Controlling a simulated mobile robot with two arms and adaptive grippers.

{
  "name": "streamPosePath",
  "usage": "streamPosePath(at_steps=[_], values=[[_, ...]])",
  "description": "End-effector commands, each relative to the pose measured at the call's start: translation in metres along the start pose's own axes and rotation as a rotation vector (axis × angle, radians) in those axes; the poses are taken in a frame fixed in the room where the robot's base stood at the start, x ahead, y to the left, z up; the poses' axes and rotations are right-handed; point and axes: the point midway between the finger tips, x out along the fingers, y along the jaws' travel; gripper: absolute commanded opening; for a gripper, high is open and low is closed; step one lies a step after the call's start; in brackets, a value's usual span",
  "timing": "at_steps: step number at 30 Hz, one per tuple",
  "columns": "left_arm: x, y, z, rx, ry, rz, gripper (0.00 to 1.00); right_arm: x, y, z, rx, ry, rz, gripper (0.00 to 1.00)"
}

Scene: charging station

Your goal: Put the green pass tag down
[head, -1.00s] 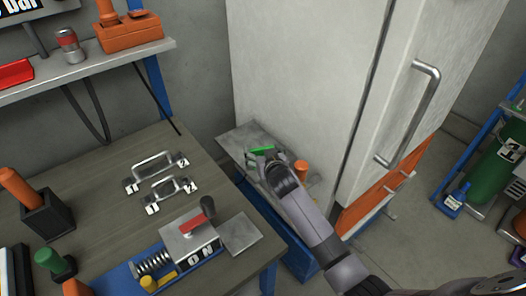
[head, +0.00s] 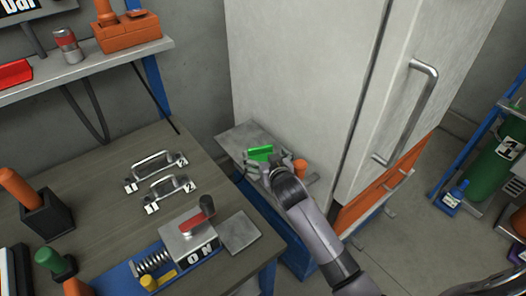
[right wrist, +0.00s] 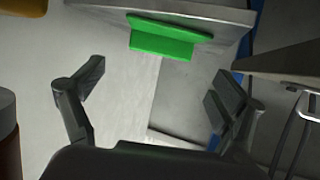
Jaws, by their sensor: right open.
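The green pass tag (head: 261,153) is on the small grey metal shelf (head: 240,136) beside the tall pale cabinet. It also shows in the right wrist view (right wrist: 165,38), near the top, at the edge of a grey surface. My right gripper (head: 274,168) is just on the near side of the tag. In the right wrist view its two fingers (right wrist: 158,88) are spread wide with nothing between them, and the tag lies beyond them, apart. My left gripper is in neither view.
An orange cylinder (head: 301,168) stands close to the right of my right gripper. The pale cabinet (head: 300,70) rises right behind the shelf. The workbench (head: 110,215) at left carries metal handles (head: 160,170) and a red-levered switch box (head: 195,235).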

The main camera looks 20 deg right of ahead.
Motion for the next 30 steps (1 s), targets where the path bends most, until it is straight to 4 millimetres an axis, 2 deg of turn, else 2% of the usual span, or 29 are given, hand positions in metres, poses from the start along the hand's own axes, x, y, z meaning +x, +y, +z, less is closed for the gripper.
streamPosePath(at_steps=[3,7,23,26,30], values=[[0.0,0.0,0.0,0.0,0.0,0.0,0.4,-0.014,0.0,0.0,0.001,0.001,0.0,0.9],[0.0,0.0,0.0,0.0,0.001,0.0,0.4,-0.021,0.0,0.0,0.0,0.001,0.0,0.9],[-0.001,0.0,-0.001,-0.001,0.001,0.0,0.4,-0.023,0.0,-0.001,0.0,0.001,0.0,0.9],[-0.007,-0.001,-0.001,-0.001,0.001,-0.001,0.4,-0.025,0.0,-0.007,0.0,0.001,0.0,0.9],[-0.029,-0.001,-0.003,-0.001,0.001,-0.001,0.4,-0.034,0.0,-0.027,0.0,0.002,0.0,0.9]])
